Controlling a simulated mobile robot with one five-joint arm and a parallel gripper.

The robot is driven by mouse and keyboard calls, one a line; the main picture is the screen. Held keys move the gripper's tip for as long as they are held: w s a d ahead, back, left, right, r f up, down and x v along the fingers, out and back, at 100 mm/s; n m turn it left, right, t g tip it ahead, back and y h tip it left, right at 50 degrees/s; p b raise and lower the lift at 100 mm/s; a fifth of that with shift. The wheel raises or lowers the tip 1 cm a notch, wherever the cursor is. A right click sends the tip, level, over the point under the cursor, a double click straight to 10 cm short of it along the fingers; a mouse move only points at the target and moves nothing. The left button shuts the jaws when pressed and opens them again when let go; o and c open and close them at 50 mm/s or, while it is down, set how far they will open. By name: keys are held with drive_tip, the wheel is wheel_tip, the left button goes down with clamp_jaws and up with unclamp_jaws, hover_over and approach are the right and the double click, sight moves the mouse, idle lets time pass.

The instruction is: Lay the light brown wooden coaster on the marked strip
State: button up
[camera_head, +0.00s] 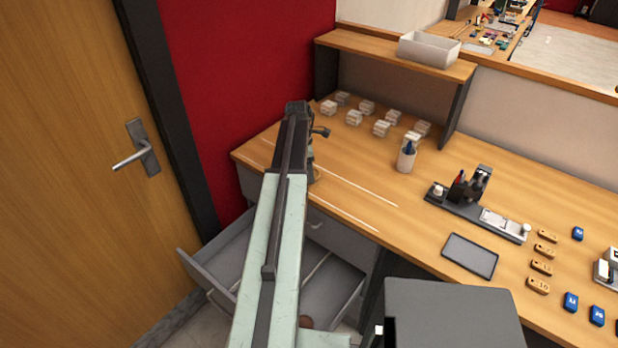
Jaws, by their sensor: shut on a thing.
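The marked strip (345,196) is the band of desk between two thin white lines near the desk's front left edge. My gripper (314,168) hangs from the end of my arm over the left part of this strip, largely hidden behind the arm. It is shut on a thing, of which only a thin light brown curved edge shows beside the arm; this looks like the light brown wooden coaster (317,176). I cannot tell whether it touches the desk. The part of the strip right of my gripper is bare.
Open grey drawers (222,262) stand out below the desk; a brown round thing (305,321) shows low beside my arm. Behind the strip are several small whitish blocks (354,117) and a pen cup (406,157). A marker device (470,200) and dark tray (470,255) lie right.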

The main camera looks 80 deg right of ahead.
drive_tip(key=shift+f, duration=0.45)
drive_tip(key=o, duration=1.3)
drive_tip(key=shift+o, duration=0.2)
drive_tip(key=shift+r, duration=0.1)
wheel_tip(320, 180, up, 12)
drive_tip(key=w+p, duration=0.1)
drive_tip(key=p, duration=1.1)
drive_tip(key=shift+w+a, duration=0.25)
drive_tip(key=shift+w, duration=0.1)
